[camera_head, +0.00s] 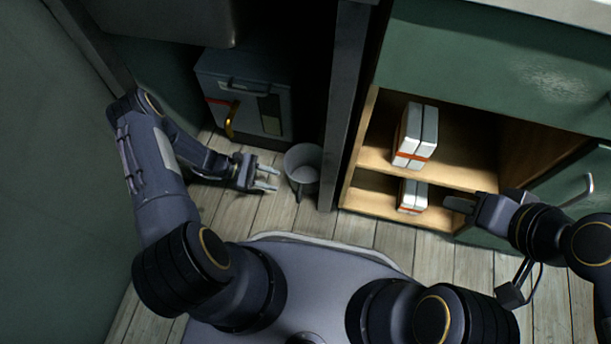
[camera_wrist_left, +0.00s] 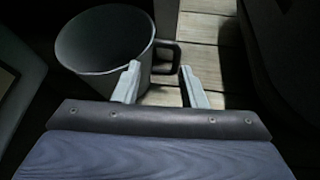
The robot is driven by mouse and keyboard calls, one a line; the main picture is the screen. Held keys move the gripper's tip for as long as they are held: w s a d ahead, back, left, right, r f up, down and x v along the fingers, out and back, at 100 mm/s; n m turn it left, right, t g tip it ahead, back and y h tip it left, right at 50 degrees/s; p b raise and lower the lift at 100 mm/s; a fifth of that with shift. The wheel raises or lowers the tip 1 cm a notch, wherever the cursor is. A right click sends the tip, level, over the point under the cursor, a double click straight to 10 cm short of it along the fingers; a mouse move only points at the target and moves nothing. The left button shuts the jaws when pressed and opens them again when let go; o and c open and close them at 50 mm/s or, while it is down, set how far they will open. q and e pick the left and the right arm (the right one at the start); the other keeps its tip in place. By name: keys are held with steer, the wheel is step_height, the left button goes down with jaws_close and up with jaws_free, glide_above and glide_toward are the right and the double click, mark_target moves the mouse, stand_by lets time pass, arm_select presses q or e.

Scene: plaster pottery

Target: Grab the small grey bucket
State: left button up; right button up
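The small grey bucket (camera_head: 302,164) stands upright on the wooden floor, left of the dark cabinet post. In the left wrist view the bucket (camera_wrist_left: 103,42) is at the upper left, with its dark handle (camera_wrist_left: 166,57) on its right side. My left gripper (camera_head: 270,180) is just left of the bucket in the head view. Its fingers (camera_wrist_left: 161,84) are open, and the handle appears ahead of the gap between them. I cannot tell whether they touch it. My right gripper (camera_head: 459,204) is beside the lower shelf, away from the bucket; its finger opening is unclear.
A grey box (camera_head: 262,95) with a yellow handle stands behind the bucket under the counter. The dark post (camera_head: 341,110) rises close to the bucket's right. The open wooden shelf (camera_head: 465,160) holds white boxes (camera_head: 415,136). Floor (camera_head: 245,215) in front is clear.

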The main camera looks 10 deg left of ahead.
arm_select(q)
steer(key=n, duration=0.1)
glide_toward(298, 199)
step_height(298, 199, down, 2)
steer(key=w+d, duration=0.1)
steer(key=shift+n, duration=0.3)
steer(key=b+x, duration=0.3)
steer(key=x, duration=0.6)
steer(key=shift+s+a, duration=0.1)
jaws_close()
steer(key=shift+t+h, duration=0.3)
